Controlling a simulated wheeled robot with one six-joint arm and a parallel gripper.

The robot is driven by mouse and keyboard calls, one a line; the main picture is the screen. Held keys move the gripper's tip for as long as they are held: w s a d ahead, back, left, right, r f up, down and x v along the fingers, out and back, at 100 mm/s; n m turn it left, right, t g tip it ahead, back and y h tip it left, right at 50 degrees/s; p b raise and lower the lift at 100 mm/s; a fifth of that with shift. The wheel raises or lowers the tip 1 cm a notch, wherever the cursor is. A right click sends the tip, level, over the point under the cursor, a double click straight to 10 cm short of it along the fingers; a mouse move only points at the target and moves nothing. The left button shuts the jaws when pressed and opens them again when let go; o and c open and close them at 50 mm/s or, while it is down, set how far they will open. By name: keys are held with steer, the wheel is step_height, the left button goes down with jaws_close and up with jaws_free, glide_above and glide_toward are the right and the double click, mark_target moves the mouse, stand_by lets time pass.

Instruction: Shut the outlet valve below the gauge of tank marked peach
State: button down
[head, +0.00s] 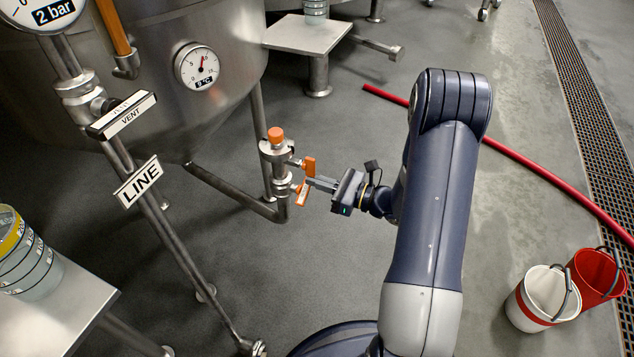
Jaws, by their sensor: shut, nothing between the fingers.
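A large steel tank (130,100) stands at the upper left; no peach marking is readable on it. Its round dial gauge (196,66) has a red needle and a small dark readout. Below the gauge, a bent outlet pipe (235,193) leads to a steel valve body (278,163) with an orange cap on top. An orange handle (309,165) shows on the valve's right side, above and below my fingertips; whether it is one piece is hidden. My gripper (312,184) is shut and empty, with its fingertips at the handle. I cannot tell whether they touch.
A red hose (520,160) crosses the floor; white (541,299) and red (600,275) buckets stand lower right.

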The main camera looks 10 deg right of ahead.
steer(key=shift+r, duration=0.1)
steer(key=v, duration=0.6)
steer(key=shift+r+p, duration=0.3)
stand_by(0.3)
